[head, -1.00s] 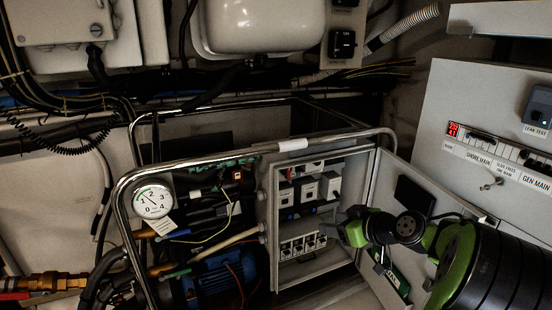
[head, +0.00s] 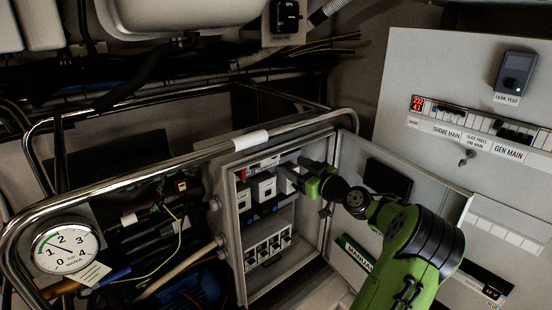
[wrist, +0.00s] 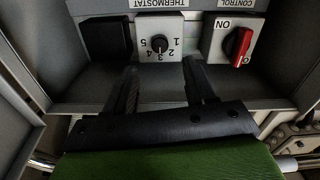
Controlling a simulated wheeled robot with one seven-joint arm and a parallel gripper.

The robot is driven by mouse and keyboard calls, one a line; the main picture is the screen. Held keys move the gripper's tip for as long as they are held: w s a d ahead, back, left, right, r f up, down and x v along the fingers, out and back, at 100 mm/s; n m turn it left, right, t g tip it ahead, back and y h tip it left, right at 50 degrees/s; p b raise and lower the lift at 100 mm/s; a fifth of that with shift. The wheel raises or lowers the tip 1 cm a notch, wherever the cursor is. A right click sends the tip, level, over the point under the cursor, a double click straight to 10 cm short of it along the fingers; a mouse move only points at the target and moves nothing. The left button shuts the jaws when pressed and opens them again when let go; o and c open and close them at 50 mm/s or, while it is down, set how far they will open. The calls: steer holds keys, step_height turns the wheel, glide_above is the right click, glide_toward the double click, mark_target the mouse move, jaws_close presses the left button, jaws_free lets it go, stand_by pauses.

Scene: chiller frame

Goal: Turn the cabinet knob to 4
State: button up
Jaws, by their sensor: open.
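The thermostat knob (wrist: 159,44) is a small black dial on a light grey plate (wrist: 176,26). It shows in the wrist view with an upside-down THERMOSTAT label and numbers 1 to 5 around it. Its pale mark seems to point near 3, but it is too small to be sure. My gripper (wrist: 161,82) is open and empty, its two dark fingers below the plate in the picture, one on each side of the knob's line and apart from it. In the head view my gripper (head: 290,178) reaches into the open cabinet (head: 225,160) and hides part of the module row.
A red switch (wrist: 238,47) on the CONTROL plate sits right of the thermostat in the wrist view, and a black module (wrist: 106,38) sits left. The cabinet door (head: 400,185) stands open at the right. A chrome rail (head: 170,165) runs in front.

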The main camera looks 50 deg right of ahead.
steer(key=x, duration=0.8)
steer(key=shift+w, duration=0.1)
jaws_close()
steer(key=shift+m, duration=0.3)
steer(key=m+p, duration=0.3)
steer(key=m, duration=0.4)
steer(key=shift+m, duration=0.4)
steer(key=shift+m+p, duration=0.3)
